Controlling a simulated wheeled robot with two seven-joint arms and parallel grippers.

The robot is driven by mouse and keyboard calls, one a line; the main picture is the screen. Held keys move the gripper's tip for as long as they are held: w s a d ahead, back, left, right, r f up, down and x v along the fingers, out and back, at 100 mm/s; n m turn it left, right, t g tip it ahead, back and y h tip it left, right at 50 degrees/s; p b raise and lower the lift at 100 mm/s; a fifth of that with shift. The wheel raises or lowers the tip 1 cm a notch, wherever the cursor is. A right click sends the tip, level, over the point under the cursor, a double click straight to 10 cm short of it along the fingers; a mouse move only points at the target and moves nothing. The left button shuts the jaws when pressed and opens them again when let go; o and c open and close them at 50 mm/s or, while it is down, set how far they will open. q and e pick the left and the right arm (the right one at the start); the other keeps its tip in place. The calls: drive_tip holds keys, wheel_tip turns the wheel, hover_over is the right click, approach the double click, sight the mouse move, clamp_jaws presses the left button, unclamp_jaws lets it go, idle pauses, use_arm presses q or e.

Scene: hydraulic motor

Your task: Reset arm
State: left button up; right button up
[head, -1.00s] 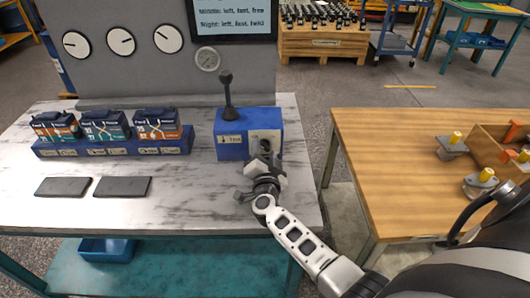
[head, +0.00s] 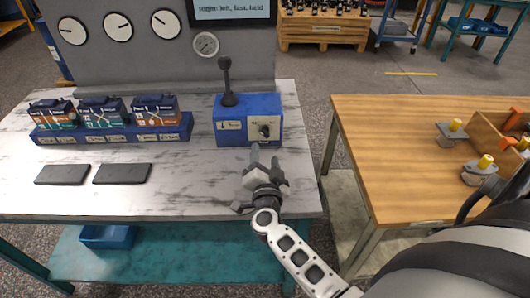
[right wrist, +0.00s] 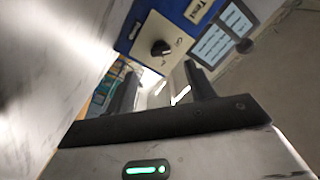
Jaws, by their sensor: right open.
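My right gripper (head: 266,164) is over the white marbled table, just in front of the blue control box (head: 232,126). It is open and empty, and a gap separates it from the box. The box has a black lever with a ball knob (head: 226,64) on top and a dark rotary knob (head: 265,130) on its front plate. In the right wrist view the rotary knob (right wrist: 160,48) is beyond the open fingers (right wrist: 158,92). My left gripper is not in view.
Three valve blocks (head: 102,112) stand on a blue rack at the left of the table. Two dark flat plates (head: 122,173) lie in front of them. Gauges (head: 118,27) are on the grey panel behind. A wooden table (head: 390,150) with several parts and a box stands at the right.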

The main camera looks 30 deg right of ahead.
idle(0.4)
drive_tip(key=shift+w+a+r, duration=0.1)
drive_tip(key=shift+a+r, duration=0.15)
drive_tip(key=shift+a, duration=0.05)
drive_tip(key=s+a+r+n+g+y, duration=0.15)
drive_tip(key=s+a+n+y, duration=0.35)
drive_tip(key=a+n+y, duration=0.9)
drive_tip(key=s+d+f+n+g+h, duration=0.1)
drive_tip(key=s+d+n+g+h, duration=0.3)
drive_tip(key=s, duration=0.6)
drive_tip(key=s+d+f+m+g+h, duration=0.1)
drive_tip(key=s+f+g, duration=0.1)
drive_tip(key=s+g, duration=0.6)
drive_tip(key=w+a+f+t+y, duration=0.2)
drive_tip(key=w+a+f+t, duration=0.1)
drive_tip(key=f+t, duration=0.5)
drive_tip(key=shift+a+f+n+y, duration=0.35)
drive_tip(key=shift+a+f, duration=0.25)
drive_tip(key=shift+a, duration=0.2)
